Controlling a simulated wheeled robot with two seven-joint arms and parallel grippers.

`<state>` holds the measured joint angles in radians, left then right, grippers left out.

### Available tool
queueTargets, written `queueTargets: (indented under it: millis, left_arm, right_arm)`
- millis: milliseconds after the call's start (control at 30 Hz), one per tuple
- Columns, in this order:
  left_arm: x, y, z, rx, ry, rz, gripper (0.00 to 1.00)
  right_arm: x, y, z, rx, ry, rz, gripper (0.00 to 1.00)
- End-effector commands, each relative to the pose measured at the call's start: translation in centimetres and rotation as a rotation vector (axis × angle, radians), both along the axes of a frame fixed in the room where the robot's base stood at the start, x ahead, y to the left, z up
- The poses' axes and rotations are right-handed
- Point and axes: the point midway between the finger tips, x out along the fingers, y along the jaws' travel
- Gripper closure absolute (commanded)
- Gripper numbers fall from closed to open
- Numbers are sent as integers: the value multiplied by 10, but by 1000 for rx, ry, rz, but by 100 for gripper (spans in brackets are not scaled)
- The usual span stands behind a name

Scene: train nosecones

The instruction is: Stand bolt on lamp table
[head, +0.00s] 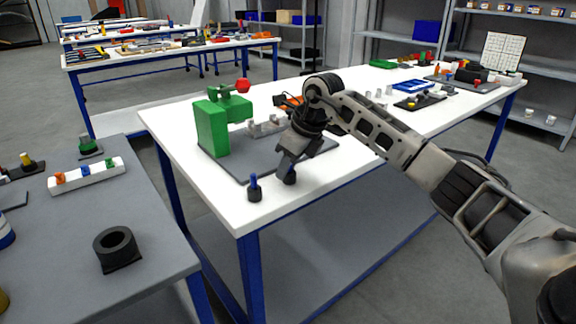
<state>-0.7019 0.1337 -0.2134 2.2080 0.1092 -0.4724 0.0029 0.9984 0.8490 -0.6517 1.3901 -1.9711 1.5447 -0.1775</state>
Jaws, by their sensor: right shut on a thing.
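My right gripper (288,165) points down over the near corner of the white table (230,212) and is shut on a small bolt (290,178) with a dark base and a blue upper part. The fingers hide much of this bolt; I cannot tell whether its base touches the table. A similar bolt (254,187), blue on a black base, stands upright on the white table just left of the gripper. My left gripper is not in view.
A green machine (212,130) with a red knob (243,85) stands on a grey mat (232,172) behind the gripper. A grey table (60,245) at left holds a black ring (115,246) and a white block with coloured pegs (87,175). The white table's front edge is close.

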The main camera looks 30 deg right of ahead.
Motion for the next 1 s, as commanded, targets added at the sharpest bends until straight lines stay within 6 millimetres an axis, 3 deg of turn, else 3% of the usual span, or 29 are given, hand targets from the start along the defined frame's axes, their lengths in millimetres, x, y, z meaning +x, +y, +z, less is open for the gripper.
queueTargets:
  millis: [400, 433, 500, 800, 1000]
  left_arm:
    - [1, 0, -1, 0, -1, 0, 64]
    - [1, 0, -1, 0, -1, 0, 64]
    - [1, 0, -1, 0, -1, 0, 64]
    - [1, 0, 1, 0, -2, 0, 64]
    - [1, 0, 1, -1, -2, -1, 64]
  right_arm:
    - [0, 0, -7, 0, -2, 1, 99]
    - [0, 0, -7, 0, -2, 1, 67]
    - [0, 0, -6, 0, -2, 1, 50]
    - [0, 0, -4, 0, -2, 0, 50]
    - [-7, -4, 19, -1, -7, 0, 50]
